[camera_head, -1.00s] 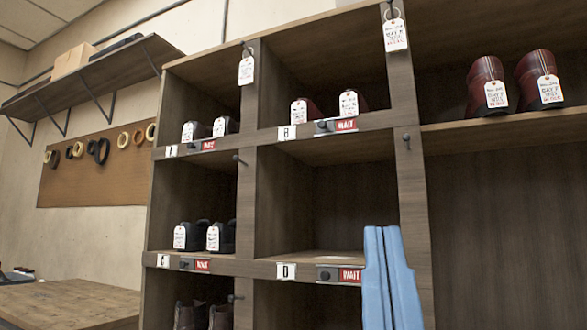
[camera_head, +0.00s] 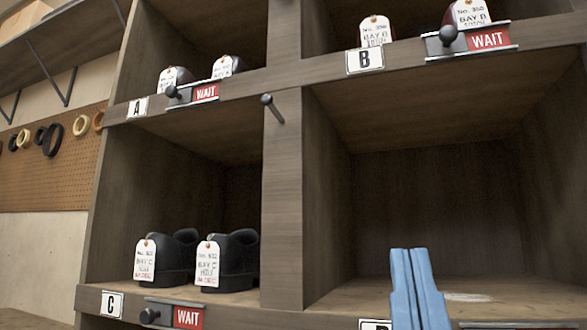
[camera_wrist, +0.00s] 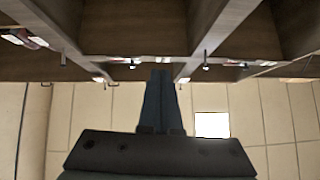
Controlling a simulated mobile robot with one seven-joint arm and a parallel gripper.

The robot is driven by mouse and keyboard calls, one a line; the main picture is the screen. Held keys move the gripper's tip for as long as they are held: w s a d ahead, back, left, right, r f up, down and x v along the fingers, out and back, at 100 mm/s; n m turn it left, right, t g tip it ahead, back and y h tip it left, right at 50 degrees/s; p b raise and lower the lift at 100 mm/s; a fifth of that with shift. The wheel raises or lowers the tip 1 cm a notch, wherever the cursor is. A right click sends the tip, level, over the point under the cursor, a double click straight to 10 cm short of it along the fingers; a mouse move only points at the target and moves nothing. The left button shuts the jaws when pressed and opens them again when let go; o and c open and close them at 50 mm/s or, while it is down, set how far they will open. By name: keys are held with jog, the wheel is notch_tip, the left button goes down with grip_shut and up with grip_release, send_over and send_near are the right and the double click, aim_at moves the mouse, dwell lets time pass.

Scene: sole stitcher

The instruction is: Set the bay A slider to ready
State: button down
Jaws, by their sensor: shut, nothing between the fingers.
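The bay A slider (camera_head: 173,92) is a dark knob on a metal plate under the upper left bay, beside the white "A" label (camera_head: 137,107). Its knob sits at the left and a red "WAIT" sign (camera_head: 205,93) shows to its right. My gripper (camera_head: 410,252) has blue fingers, which are pressed together and empty, in front of the lower right bay. It is well to the right of and below the bay A slider, touching nothing that I can see. In the wrist view the fingers (camera_wrist: 161,75) point at the shelf fronts; which slider is which there I cannot tell.
The bay B slider (camera_head: 448,36) and bay C slider (camera_head: 150,316) also show WAIT. Black shoes (camera_head: 230,265) with tags stand in bay C. A peg (camera_head: 267,100) sticks out from the middle post. The lower right bay holds no shoes.

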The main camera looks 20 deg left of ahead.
jog(key=shift+s+d, duration=0.2)
jog(key=shift+r, duration=0.1)
jog(key=w+a+r+n+g+y+p, duration=0.2)
jog(key=w+a+r+n+y+p, duration=0.15)
jog(key=a+r+p, duration=0.65)
jog(key=w+a+r+n+g+y+p, duration=0.25)
jog(key=a+r+n+p, duration=0.3)
jog(key=p, duration=0.95)
jog(key=s+a+r+n+g+y+p, duration=0.1)
jog(key=a+r+n+p, duration=0.3)
jog(key=a+p, duration=0.5)
jog(key=s+a+r+n+g+y+p, duration=0.1)
jog(key=a+r+n+g+p, duration=0.3)
jog(key=a+r+p, duration=0.4)
jog(key=n+p, duration=0.1)
jog(key=p, duration=0.4)
jog(key=shift+s+a+y, duration=0.3)
jog(key=shift+s+a, duration=0.05)
